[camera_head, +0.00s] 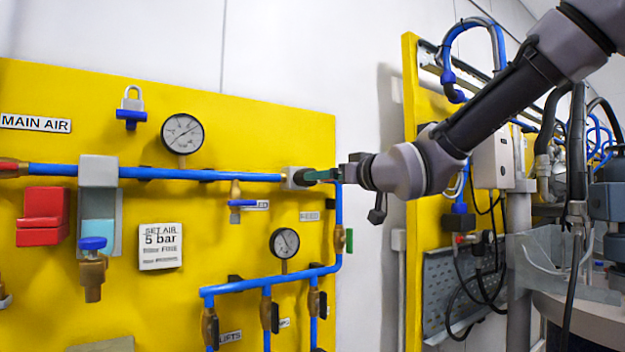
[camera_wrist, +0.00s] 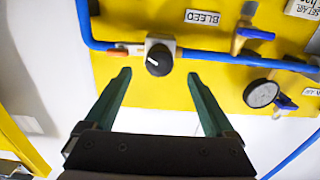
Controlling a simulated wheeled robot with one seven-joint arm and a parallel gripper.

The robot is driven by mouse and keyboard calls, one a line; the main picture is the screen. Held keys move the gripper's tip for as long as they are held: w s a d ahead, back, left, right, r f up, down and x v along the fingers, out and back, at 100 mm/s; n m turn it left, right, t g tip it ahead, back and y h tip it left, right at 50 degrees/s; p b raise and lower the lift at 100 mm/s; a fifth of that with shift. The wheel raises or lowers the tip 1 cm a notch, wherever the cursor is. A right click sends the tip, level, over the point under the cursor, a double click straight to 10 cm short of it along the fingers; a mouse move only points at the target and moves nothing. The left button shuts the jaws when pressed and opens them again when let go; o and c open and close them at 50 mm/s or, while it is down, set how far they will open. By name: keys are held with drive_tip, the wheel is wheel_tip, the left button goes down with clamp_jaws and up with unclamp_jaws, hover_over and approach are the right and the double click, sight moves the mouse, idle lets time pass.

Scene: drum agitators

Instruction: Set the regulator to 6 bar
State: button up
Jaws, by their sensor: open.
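The regulator has a round black knob (camera_wrist: 158,59) with a white mark, on a grey block (camera_head: 297,178) in the blue pipe. The white mark lies on the knob's left half in the wrist view. My gripper (camera_wrist: 158,75) is open, its green fingers pointing at the knob, one tip to each side. It also shows in the head view (camera_head: 318,175), close to the block; I cannot tell whether it touches.
A sign (camera_head: 160,246) reads "SET AIR 5 bar". A larger gauge (camera_head: 182,134) is at upper left, near a padlock (camera_head: 132,108). A blue-handled valve (camera_head: 240,202) and a "BLEED" label (camera_wrist: 202,17) are near the regulator. White wall lies right of the yellow board.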

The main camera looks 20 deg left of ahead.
sight(312, 184)
drive_tip(key=x, duration=0.6)
drive_tip(key=shift+w+a, duration=0.15)
drive_tip(key=shift+a, duration=0.05)
drive_tip(key=c, duration=1.4)
drive_tip(key=shift+o, duration=0.2)
drive_tip(key=shift+m, duration=0.3)
drive_tip(key=m, duration=0.5)
drive_tip(key=shift+m, duration=0.3)
drive_tip(key=m, duration=0.5)
drive_tip(key=shift+m, duration=0.3)
